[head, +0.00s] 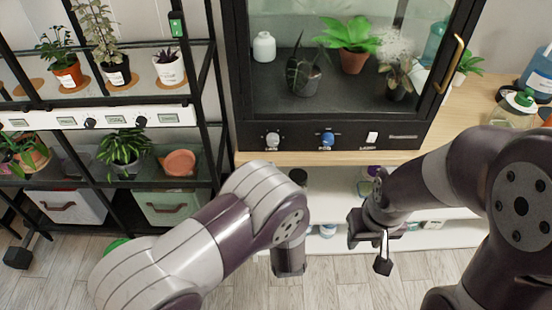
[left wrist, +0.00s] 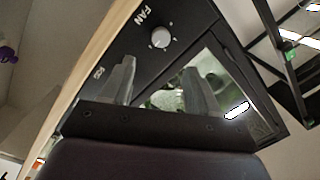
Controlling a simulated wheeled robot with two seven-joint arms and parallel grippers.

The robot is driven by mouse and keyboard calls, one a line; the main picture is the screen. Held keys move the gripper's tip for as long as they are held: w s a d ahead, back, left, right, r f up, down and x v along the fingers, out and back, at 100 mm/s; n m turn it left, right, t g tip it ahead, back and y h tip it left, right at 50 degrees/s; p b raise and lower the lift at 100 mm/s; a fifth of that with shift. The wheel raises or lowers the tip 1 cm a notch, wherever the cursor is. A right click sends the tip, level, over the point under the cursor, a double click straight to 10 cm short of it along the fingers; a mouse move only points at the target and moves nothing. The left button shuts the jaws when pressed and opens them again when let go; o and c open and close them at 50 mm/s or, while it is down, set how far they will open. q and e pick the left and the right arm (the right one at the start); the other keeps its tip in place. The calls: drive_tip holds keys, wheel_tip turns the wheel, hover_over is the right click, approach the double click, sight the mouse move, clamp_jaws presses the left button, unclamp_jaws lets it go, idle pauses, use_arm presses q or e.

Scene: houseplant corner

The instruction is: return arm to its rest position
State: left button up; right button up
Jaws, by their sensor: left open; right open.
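My right gripper (head: 370,248) is in front of the low white shelves below the cabinet, its fingers apart and empty. My left arm comes in from the lower left and bends downward; the left gripper's fingers are not clear in the head view. In the left wrist view my left gripper (left wrist: 160,88) has its two fingers apart with nothing between them. Behind them is the cabinet's black control panel with the FAN knob (left wrist: 160,38). Neither gripper holds anything.
A glass plant cabinet (head: 350,133) stands on a wooden counter (head: 465,118). Its panel carries a white knob (head: 272,140) and a blue knob (head: 327,140). A black rack (head: 205,100) with potted plants is at left. Bottles stand at right. The wooden floor in front is open.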

use_arm(q)
drive_tip(key=shift+s, duration=0.85)
